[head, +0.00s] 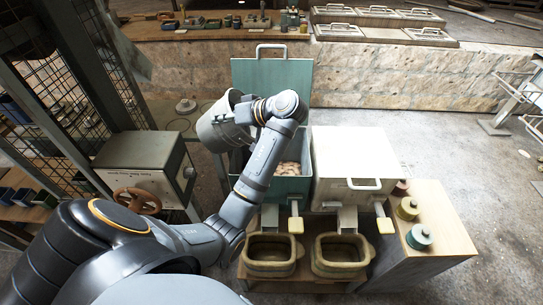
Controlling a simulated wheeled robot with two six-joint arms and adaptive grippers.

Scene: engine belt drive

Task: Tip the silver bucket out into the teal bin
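The silver bucket (215,132) is tilted in the air over the left side of the teal bin (285,189). My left gripper (247,109) is at the bucket's right side, by its rim, and appears shut on it. The fingertips are small and partly hidden. The bin's teal lid (272,88) stands open at the back. Brownish lumps (290,168) show inside the bin. The bucket's inside is mostly hidden. My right gripper is not in view.
A white-lidded closed bin (353,160) stands right of the teal bin. Two olive tubs (341,257) sit below in front. A side table (440,229) holds small coloured pots. A grey box with a handwheel (146,165) and a mesh rack stand left. A stone ledge runs behind.

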